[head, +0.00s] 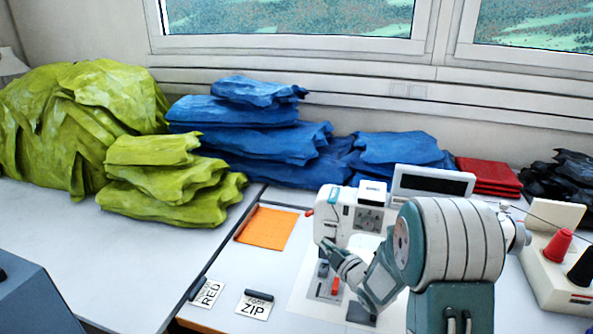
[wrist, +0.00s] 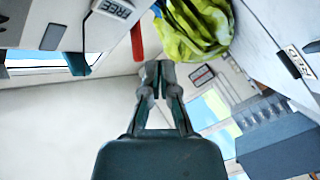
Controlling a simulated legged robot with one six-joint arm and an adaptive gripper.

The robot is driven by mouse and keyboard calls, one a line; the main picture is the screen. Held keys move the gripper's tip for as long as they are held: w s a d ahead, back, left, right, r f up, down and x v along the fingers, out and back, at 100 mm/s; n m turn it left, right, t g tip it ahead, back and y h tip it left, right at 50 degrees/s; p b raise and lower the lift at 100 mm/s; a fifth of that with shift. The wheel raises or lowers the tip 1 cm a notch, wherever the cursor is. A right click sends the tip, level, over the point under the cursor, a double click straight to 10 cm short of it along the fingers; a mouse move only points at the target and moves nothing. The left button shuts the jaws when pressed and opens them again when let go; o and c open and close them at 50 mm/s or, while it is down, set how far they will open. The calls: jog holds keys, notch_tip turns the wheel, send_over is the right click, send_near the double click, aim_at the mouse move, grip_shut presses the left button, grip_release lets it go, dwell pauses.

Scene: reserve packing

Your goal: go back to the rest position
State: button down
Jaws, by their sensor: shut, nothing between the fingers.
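My gripper (head: 328,246) shows in the head view at the end of my folded arm, in front of the white sewing machine (head: 334,212). In the wrist view my gripper (wrist: 159,68) has its fingertips together with nothing between them. The fingers look clear of other things in the wrist view. In the head view I cannot tell how far the fingertips are from the sewing machine. My arm hides part of the machine and the table behind it.
Green fabric (head: 172,180) and blue fabric (head: 255,135) are piled along the back. An orange cloth (head: 267,229), ZIP card (head: 254,305) and RED card (head: 207,293) lie on the table. Thread cones stand at right, including a red one (head: 559,245). The left table (head: 90,255) has free room.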

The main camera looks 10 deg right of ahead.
jog(key=s+d+r+m+g+h, duration=0.4)
jog(key=s+r+m+h, duration=0.35)
jog(key=s+r, duration=0.4)
jog(key=s+a+r+m+g, duration=0.1)
jog(key=s+a+m+g, duration=0.1)
jog(key=s, duration=0.9)
jog(key=s+a+r+m+g, duration=0.1)
jog(key=s+m+g, duration=0.3)
jog(key=s, duration=0.8)
jog(key=shift+s+a+m+y, duration=0.2)
jog(key=shift+a+m+y, duration=0.15)
jog(key=shift+a+y, duration=0.1)
